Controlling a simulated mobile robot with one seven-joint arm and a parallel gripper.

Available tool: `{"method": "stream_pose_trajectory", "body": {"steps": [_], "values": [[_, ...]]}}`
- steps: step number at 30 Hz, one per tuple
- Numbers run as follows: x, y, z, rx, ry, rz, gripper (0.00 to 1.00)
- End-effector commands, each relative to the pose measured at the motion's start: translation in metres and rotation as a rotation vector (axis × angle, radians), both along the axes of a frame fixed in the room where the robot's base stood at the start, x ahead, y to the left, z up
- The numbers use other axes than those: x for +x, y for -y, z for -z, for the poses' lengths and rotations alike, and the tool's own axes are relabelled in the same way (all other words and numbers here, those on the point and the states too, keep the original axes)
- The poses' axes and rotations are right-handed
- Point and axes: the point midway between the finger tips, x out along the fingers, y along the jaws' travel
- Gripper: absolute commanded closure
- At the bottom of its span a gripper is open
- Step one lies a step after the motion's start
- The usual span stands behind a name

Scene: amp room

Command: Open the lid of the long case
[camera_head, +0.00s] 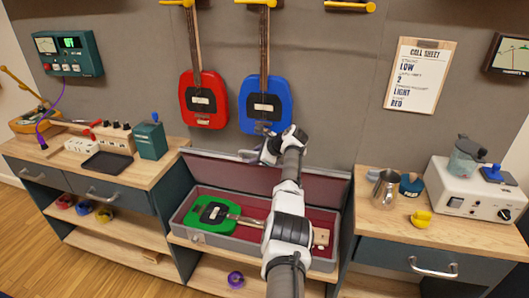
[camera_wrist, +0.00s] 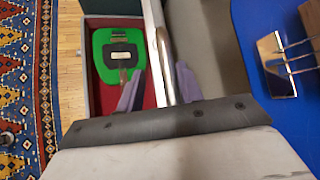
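The long case (camera_head: 183,222) is grey with a dark red lining and sits in the low bay between the two counters. Its lid (camera_head: 225,172) stands raised along the back, close to upright. A green banjo-like instrument (camera_head: 212,213) lies inside; its body also shows in the wrist view (camera_wrist: 121,75). My gripper (camera_head: 250,155) is at the lid's top edge, near the middle. In the wrist view, its two fingers (camera_wrist: 158,88) are apart, on either side of the lid's pale edge (camera_wrist: 158,40). I cannot tell whether they touch it.
A red instrument (camera_head: 204,103) and a blue one (camera_head: 264,105) hang on the wall behind; the blue one is close above my gripper. The right counter holds a metal pitcher (camera_head: 385,188) and a white device (camera_head: 470,190). A purple roll (camera_head: 235,280) lies below the case.

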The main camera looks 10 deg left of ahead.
Motion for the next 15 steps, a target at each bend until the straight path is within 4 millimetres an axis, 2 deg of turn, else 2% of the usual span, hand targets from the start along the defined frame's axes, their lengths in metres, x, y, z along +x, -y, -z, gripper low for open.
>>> {"method": "stream_pose_trajectory", "body": {"steps": [8,15], "values": [[-0.008,0.018,-0.017,0.000,0.003,0.002,0.64],[-0.022,0.051,-0.044,0.000,0.005,0.004,0.64]]}}
